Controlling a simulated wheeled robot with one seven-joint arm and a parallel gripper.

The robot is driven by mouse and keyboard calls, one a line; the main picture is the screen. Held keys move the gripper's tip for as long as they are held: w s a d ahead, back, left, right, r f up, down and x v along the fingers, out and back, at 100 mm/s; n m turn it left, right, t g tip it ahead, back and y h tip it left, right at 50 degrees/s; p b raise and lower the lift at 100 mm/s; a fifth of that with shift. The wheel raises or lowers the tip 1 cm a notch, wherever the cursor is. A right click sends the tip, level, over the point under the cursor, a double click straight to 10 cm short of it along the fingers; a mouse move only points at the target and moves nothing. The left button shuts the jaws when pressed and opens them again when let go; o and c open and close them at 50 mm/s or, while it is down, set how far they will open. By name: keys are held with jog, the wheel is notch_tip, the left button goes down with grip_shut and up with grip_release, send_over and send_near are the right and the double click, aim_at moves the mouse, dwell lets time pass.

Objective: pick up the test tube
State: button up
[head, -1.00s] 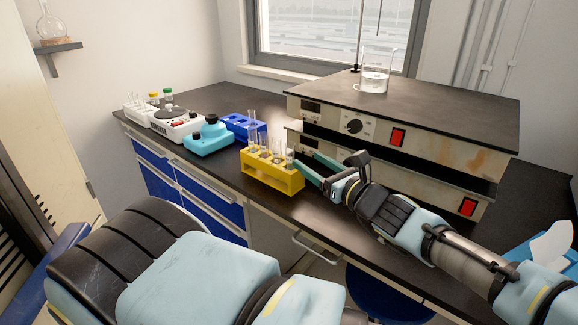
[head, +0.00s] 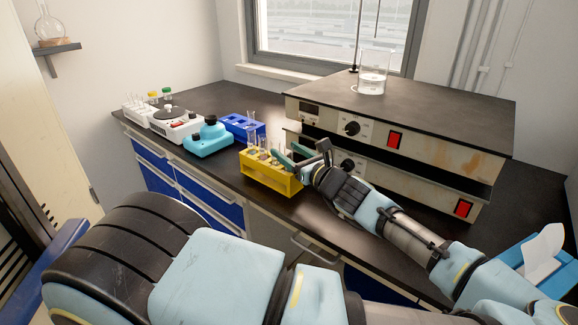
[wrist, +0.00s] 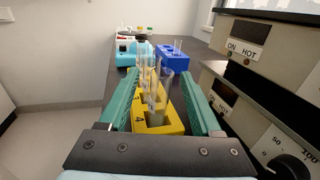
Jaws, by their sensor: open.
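Several clear glass test tubes (wrist: 157,97) stand upright in a yellow rack (head: 277,181) on the dark bench. The rack also shows in the wrist view (wrist: 173,126), ahead of my gripper. My gripper (head: 287,156) is open at the right end of the rack, near the tube tops. In the wrist view, its two green fingers (wrist: 160,78) lie to the left and right of the nearest tubes, with space on both sides. The tubes overlap in this view, so I cannot tell exactly which one lies between the fingers.
A stack of two hotplate-like units (head: 400,125) stands close to the right of my gripper, with a beaker (head: 372,84) on top. A blue rack (head: 240,125) and a light-blue device (head: 208,140) stand beyond the yellow rack. A white device (head: 177,122) is farther left.

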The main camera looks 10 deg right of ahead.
grip_shut()
dwell(0.3)
jog(key=shift+r, duration=0.1)
dwell(0.4)
